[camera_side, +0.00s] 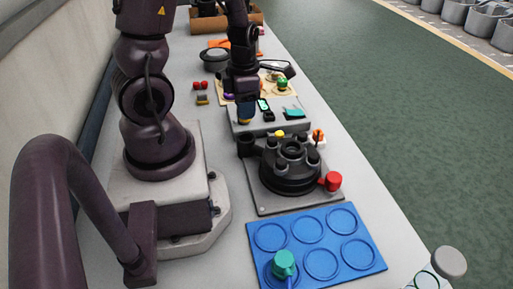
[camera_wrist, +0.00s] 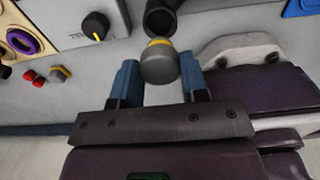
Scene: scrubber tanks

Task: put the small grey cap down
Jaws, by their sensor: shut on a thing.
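My gripper (camera_wrist: 158,80) has two blue fingers with the small grey cap (camera_wrist: 158,66) between them. The cap is round, with a yellow band on its far edge.
The blue tray (camera_side: 377,266) has several round recesses, with a teal knobbed piece (camera_side: 284,262) at its front left. The black round housing (camera_side: 290,180) has a red knob (camera_side: 332,181). The grey control box (camera_side: 290,127) stands behind it. A grey-lidded jar (camera_side: 450,262) is at front right.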

